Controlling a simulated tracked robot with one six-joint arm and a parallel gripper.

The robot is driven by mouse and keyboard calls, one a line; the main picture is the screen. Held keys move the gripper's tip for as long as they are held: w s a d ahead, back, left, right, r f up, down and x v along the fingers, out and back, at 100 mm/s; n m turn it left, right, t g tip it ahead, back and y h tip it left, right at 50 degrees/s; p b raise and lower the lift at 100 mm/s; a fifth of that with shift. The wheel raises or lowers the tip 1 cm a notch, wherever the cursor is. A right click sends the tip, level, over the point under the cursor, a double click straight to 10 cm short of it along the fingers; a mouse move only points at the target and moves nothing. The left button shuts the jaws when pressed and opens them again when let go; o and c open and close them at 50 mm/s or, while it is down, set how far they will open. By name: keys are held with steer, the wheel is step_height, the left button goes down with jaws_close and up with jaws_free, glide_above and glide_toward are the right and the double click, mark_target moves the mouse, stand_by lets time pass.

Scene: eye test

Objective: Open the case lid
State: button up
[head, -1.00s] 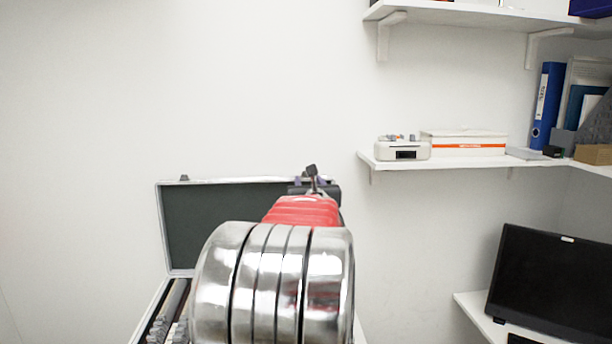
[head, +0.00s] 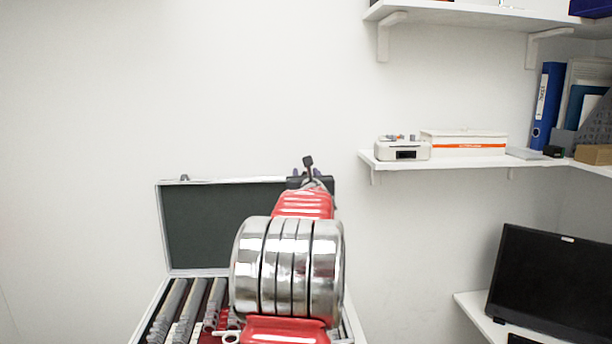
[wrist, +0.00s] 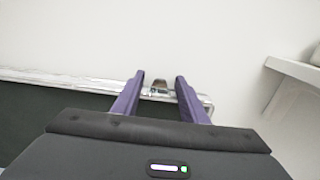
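The case stands open, its silver-framed lid (head: 215,228) upright with a dark inner lining against the white wall. The case base (head: 146,318) is below it, partly hidden by my arm. In the wrist view, the lid's silver rim (wrist: 75,80) crosses the picture and carries a small metal latch (wrist: 159,86). My gripper (wrist: 160,77) is open, with its two purple fingers apart and the latch showing between them. I cannot tell if they touch the rim. In the head view, my gripper (head: 307,173) is at the lid's top right, mostly hidden by my arm.
Grey tool-like items (head: 190,308) lie in the case base. A wall shelf (head: 450,163) on the right holds a white device (head: 403,150) and a white box (head: 464,143). A black monitor (head: 556,280) stands on a lower white surface. The wall above the lid is clear.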

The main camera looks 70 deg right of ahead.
steer(key=shift+c, duration=0.4)
jaws_close()
